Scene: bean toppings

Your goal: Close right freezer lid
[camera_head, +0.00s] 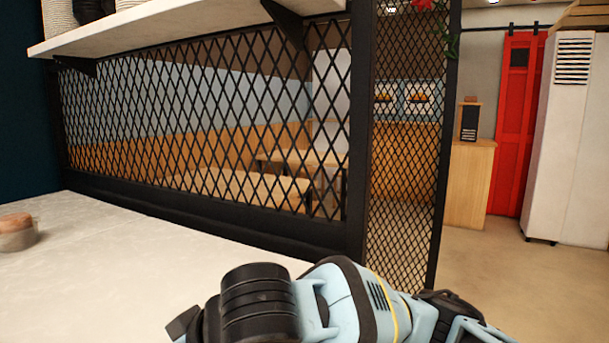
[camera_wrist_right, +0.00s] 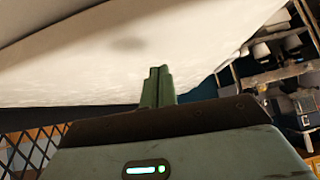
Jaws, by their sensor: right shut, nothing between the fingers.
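My right gripper (camera_wrist_right: 157,72) shows in the right wrist view with its two green fingers together and nothing between them. A broad white surface (camera_wrist_right: 110,50) fills much of that view beyond the fingertips; I cannot tell whether it is part of the freezer or its lid, or whether the fingers touch it. In the head view no freezer lid can be made out. My light-blue and black right arm (camera_head: 345,300) crosses the bottom of that view, over the edge of a white counter. My left gripper is in neither view.
The pale counter (camera_head: 90,265) carries a small jar with a brown lid (camera_head: 16,232) at the far left. A black mesh partition (camera_head: 210,120) stands behind it, under a white shelf (camera_head: 180,25). Open floor (camera_head: 520,285) lies at right, before a white cabinet (camera_head: 572,140) and red door (camera_head: 517,130).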

